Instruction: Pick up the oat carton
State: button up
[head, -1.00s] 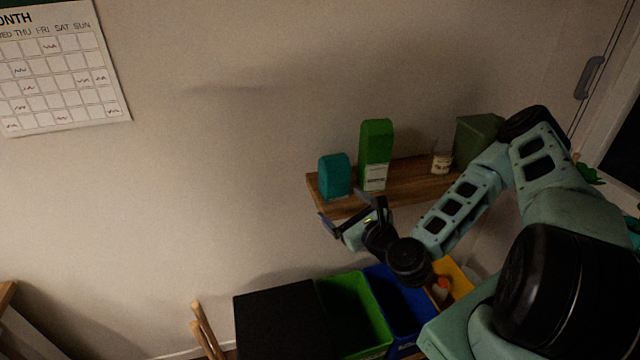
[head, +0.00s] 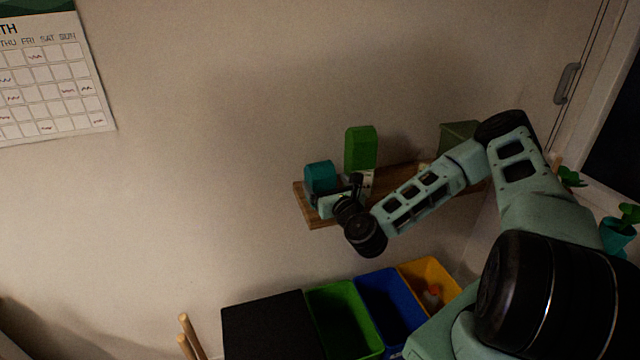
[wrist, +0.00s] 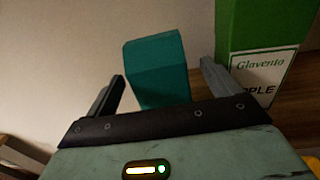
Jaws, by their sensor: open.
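A teal carton-like block (head: 320,176) stands on the wooden wall shelf (head: 318,217), near its left end. No lettering shows on it, so I cannot confirm that it is the oat carton. It is also in the wrist view (wrist: 157,65), between and beyond my fingers, its lower part hidden by my gripper. A taller green carton (head: 361,148) stands to its right; its white label in the wrist view (wrist: 262,75) reads "Glavento" and "PPLE". My gripper (head: 333,188) is open and empty, in front of the teal block. Whether the fingers reach around it is unclear.
A dark green box (head: 458,135) stands farther right on the shelf, partly behind my arm. Below are a black-topped box (head: 270,328) and green (head: 343,318), blue (head: 393,300) and yellow (head: 430,272) bins.

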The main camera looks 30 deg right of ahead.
jog(key=shift+w+d, duration=0.1)
jog(key=shift+w, duration=0.5)
jog(key=shift+w+r+p, duration=0.15)
jog(key=shift+w+p, duration=0.2)
jog(key=shift+p, duration=0.1)
jog(key=p+x, duration=0.2)
jog(key=x, duration=0.1)
jog(key=shift+w+r, duration=0.15)
jog(key=shift+w, duration=0.05)
jog(key=shift+w+d+f, duration=0.1)
jog(key=shift+w+f, duration=0.1)
jog(key=shift+w, duration=0.3)
jog(key=c, duration=1.1)
